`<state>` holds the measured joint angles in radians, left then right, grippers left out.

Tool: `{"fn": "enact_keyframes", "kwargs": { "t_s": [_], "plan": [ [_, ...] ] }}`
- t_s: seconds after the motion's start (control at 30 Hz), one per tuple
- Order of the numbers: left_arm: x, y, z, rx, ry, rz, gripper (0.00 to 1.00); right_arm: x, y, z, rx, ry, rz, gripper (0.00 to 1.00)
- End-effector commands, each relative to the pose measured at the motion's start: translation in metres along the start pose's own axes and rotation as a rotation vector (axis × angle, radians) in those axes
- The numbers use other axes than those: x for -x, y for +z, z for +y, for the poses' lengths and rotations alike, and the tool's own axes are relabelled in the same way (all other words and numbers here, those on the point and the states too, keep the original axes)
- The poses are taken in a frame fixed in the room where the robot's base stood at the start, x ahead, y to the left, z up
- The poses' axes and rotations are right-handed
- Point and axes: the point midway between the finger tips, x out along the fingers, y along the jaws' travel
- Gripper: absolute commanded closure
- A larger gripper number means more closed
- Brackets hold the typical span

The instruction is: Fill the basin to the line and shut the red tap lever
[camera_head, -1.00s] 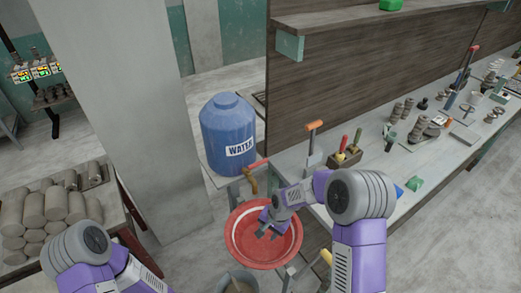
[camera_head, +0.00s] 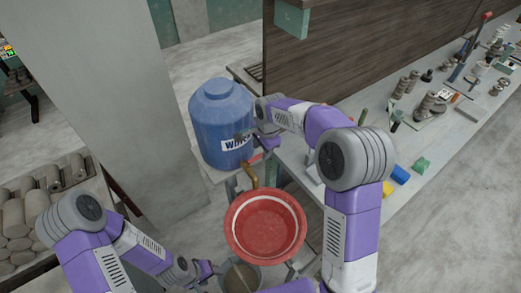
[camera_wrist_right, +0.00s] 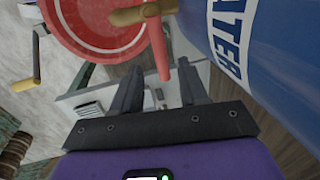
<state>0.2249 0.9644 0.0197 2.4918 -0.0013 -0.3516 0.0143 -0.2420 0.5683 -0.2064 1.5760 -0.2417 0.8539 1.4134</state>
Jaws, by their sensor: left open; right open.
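The red basin (camera_head: 240,240) has a white line around its inside. I cannot make out any water level or stream. The blue tank marked WATER (camera_head: 218,110) stands behind it, with a brass tap (camera_head: 249,174) above the basin rim. The red tap lever (camera_head: 257,159) is partly hidden by my right gripper (camera_head: 246,140), which is open in front of the tank. In the right wrist view, the lever (camera_wrist_right: 159,50) points between the open fingers (camera_wrist_right: 160,85), with gaps on both sides. My left gripper (camera_head: 213,268) is open, low and left of the basin.
A grey bucket (camera_head: 242,277) stands below the basin, near my left gripper. A workbench (camera_head: 440,150) with tools runs along the right. Clay cylinders (camera_head: 35,205) lie on a table at the left. A pillar (camera_head: 110,90) stands left of the tank.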

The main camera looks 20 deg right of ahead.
Motion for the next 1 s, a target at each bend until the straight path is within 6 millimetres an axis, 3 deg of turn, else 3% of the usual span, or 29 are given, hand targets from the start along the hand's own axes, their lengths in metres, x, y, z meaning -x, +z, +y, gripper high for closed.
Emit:
{"fn": "enact_keyframes", "kwargs": {
  "t_s": [0.2,0.53,0.8,1.0],
  "plan": [
    [0.002,-0.001,0.001,0.000,0.000,0.002,0.43,-0.024,0.000,0.000,0.001,0.001,-0.001,0.57],
    [0.002,-0.001,0.001,0.000,0.000,0.001,0.43,-0.029,0.000,0.000,0.001,-0.001,-0.001,0.57],
    [0.002,-0.001,0.001,0.000,0.000,0.001,0.43,-0.028,0.000,0.000,0.001,-0.001,-0.001,0.98],
    [0.002,-0.001,0.001,0.000,0.000,0.001,0.43,-0.028,0.000,0.000,0.001,-0.001,-0.001,1.00]
  ]
}}
